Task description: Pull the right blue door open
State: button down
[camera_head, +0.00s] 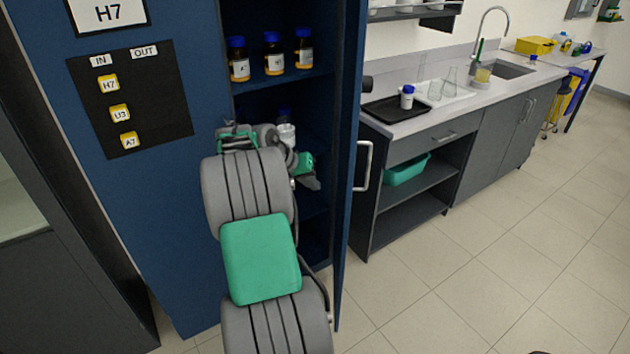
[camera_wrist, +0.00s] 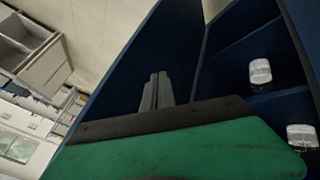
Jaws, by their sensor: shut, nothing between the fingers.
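The right blue door (camera_head: 350,90) stands swung open, seen nearly edge-on, with its grey bar handle (camera_head: 365,166) on the side facing right. My gripper (camera_head: 313,183) is in the cabinet opening, on the inner side of this door. In the wrist view its two grey fingers (camera_wrist: 155,92) are closed together and empty, in front of the blue door panel (camera_wrist: 140,62). Whether the fingertips touch the panel I cannot tell. The left blue door (camera_head: 170,180) is shut.
Inside the blue cabinet, brown bottles with blue caps (camera_head: 272,54) stand on a shelf; white-labelled bottles (camera_wrist: 260,72) show in the wrist view. A grey counter (camera_head: 410,124) with a black tray (camera_head: 385,112) stands right of the door. The floor at right (camera_head: 500,240) is clear.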

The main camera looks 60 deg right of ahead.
jog(key=s+d+f+p, duration=0.1)
jog(key=s+d+f, duration=0.4)
jog(key=shift+d+f+p, duration=0.2)
jog(key=shift+d+p, duration=0.15)
